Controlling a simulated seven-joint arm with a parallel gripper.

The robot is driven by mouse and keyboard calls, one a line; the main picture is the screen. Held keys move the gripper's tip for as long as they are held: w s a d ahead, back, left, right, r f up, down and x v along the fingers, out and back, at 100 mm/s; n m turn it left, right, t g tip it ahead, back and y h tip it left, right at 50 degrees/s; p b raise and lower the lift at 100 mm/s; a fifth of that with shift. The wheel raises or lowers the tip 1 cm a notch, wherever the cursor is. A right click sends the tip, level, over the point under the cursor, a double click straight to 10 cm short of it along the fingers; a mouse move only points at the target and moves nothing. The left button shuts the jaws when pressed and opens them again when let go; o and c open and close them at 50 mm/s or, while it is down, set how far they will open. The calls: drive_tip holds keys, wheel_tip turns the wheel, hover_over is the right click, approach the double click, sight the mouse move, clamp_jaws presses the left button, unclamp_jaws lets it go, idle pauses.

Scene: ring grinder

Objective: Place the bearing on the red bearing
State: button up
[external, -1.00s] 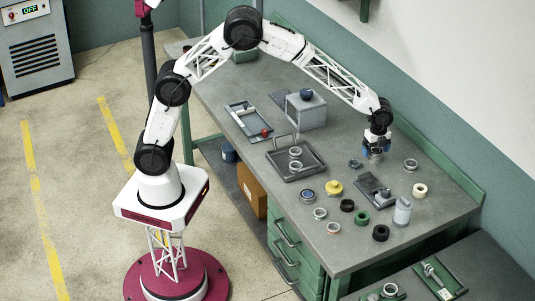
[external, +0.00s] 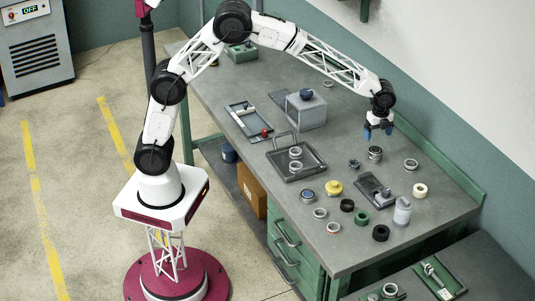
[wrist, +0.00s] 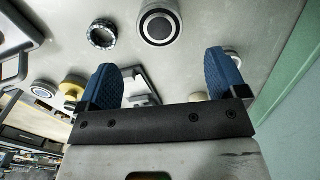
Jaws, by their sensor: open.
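My gripper (external: 377,134) is open and empty above the right back part of the bench. A grey metal bearing (external: 375,153) stands on the bench just below it, apart from the fingers. It looks tall, but I cannot tell whether it is one piece or two stacked. In the wrist view the same bearing (wrist: 160,22) shows as a pale ring with a dark centre, beyond the two blue fingers.
Several rings and bearings lie around, with a yellow flanged part (external: 334,188), a black ring (external: 381,233), a cream ring (external: 420,190) and a dark fixture (external: 373,189). A tray (external: 279,168) holds two rings. A grey box (external: 306,110) stands left. The wall is close behind.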

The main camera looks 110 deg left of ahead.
wheel_tip(320, 180, up, 4)
drive_tip(key=shift+f, duration=0.1)
idle(1.0)
drive_tip(key=s+d+r+n, duration=0.2)
drive_tip(key=s+d+r, duration=0.3)
drive_tip(key=s, duration=0.4)
drive_tip(key=s+d+r+n+t, duration=0.1)
drive_tip(key=s+d+r, duration=0.3)
drive_tip(key=s+d, duration=0.4)
drive_tip(key=s+d+r+n, duration=0.2)
drive_tip(key=s+d+r, duration=0.3)
drive_tip(key=s, duration=0.4)
drive_tip(key=s+d+f+n, duration=0.1)
drive_tip(key=s+d+f, duration=0.1)
drive_tip(key=s, duration=0.7)
drive_tip(key=s+d+f+n+t, duration=0.1)
drive_tip(key=s+d, duration=0.4)
drive_tip(key=s, duration=0.5)
drive_tip(key=s+d+f+n, duration=0.2)
drive_tip(key=s+d+n, duration=0.1)
drive_tip(key=s, duration=0.6)
drive_tip(key=shift+s+d+f+t, duration=0.3)
drive_tip(key=shift+s, duration=0.1)
